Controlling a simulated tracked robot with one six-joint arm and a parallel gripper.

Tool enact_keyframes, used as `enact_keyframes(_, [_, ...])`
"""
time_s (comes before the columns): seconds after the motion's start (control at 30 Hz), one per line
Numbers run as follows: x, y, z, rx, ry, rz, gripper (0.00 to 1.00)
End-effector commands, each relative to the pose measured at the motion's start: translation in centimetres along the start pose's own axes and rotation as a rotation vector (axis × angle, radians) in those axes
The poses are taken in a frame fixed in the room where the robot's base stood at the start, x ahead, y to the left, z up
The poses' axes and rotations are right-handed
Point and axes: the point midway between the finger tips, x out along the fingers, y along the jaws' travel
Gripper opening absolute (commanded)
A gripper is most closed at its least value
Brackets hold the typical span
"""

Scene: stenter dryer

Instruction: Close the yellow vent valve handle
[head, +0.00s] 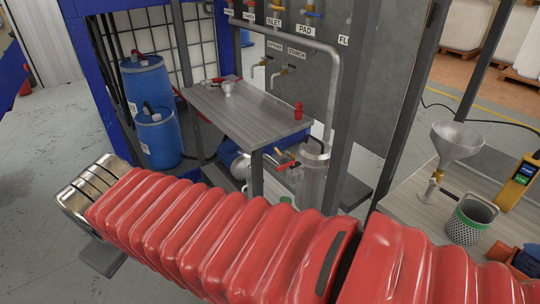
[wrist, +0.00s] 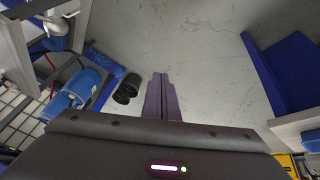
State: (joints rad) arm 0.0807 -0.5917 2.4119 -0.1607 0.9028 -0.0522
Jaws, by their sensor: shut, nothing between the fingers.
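My gripper (wrist: 160,78) shows in the wrist view as two dark purple fingers lying together, shut and empty over bare grey floor. It touches nothing. In the head view my red ribbed arm crosses the front; the fingers cannot be made out there. A steel vessel (head: 313,178) stands right of the grey bench, with small valves at its upper left. One has a red handle (head: 288,165); a small yellowish-orange handle (head: 279,152) shows just above it. I cannot tell for sure which is the vent valve. My arm hides the vessel's lower part.
Blue drums (head: 158,137) stand left beside a blue frame. A panel with labelled valves rises behind. At right a table carries a steel funnel (head: 457,142) and a perforated cup (head: 468,222). Floor at left is clear.

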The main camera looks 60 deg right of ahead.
Motion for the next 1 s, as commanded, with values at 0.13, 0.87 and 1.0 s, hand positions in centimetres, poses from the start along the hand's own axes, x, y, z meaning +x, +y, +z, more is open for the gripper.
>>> enact_keyframes(0.13, [1.7,3.9,-1.4,-0.059,-0.07,0.091,0.0])
enact_keyframes(0.87, [10.6,24.0,-4.3,-0.405,-0.454,0.403,0.0])
enact_keyframes(1.0, [12.7,28.0,-4.0,-0.479,-0.535,0.437,0.0])
